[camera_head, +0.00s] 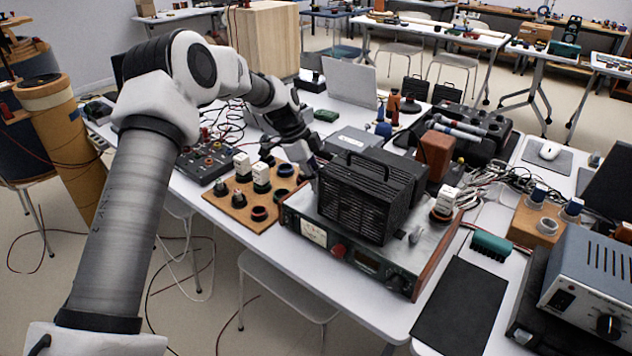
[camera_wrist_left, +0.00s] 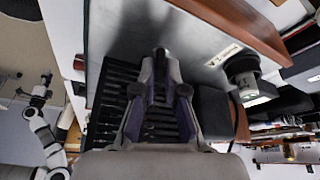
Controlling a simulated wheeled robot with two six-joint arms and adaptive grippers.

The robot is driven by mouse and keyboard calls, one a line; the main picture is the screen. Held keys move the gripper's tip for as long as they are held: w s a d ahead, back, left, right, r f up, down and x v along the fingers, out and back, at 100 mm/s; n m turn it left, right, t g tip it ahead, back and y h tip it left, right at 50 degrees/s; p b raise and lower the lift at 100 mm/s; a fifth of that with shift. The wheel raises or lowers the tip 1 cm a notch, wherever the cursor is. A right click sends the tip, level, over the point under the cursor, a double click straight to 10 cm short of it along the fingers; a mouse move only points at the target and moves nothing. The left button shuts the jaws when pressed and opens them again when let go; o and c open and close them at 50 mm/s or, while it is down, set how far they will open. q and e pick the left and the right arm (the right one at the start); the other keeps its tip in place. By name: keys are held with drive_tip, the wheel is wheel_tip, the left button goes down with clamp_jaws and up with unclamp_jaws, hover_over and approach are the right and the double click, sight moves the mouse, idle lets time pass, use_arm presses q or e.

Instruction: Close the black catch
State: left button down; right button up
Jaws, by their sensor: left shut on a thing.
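The black ribbed box (camera_head: 367,195), with a handle on top, stands on a grey metal unit (camera_head: 320,228). My left gripper (camera_head: 313,172) reaches down to the box's left end. In the left wrist view the left gripper (camera_wrist_left: 160,58) points at the ribbed box (camera_wrist_left: 112,95), its fingers closed together over the ribs. A small dark piece shows between the fingertips. I cannot make out clearly whether it is the black catch, which the fingers largely hide. My right gripper (camera_wrist_left: 44,82) is small and far off at the left of the wrist view.
A wooden board with round sockets (camera_head: 250,205) lies left of the unit. A brown block (camera_head: 434,152) and a white-topped plug (camera_head: 445,203) stand close to the box's right side. A black mat (camera_head: 460,310) and a blue-grey instrument (camera_head: 590,285) lie further right.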

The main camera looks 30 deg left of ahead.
use_arm(q)
drive_tip(key=m+g+p, duration=0.1)
drive_tip(key=m+g, duration=0.1)
drive_tip(key=m, duration=0.2)
drive_tip(key=shift+m, duration=0.4)
drive_tip(key=shift+f, duration=0.1)
drive_tip(key=c, duration=1.2)
unclamp_jaws()
drive_tip(key=shift+c, duration=0.2)
drive_tip(key=shift+w, duration=0.1)
drive_tip(key=v, duration=1.2)
drive_tip(key=shift+f, duration=0.1)
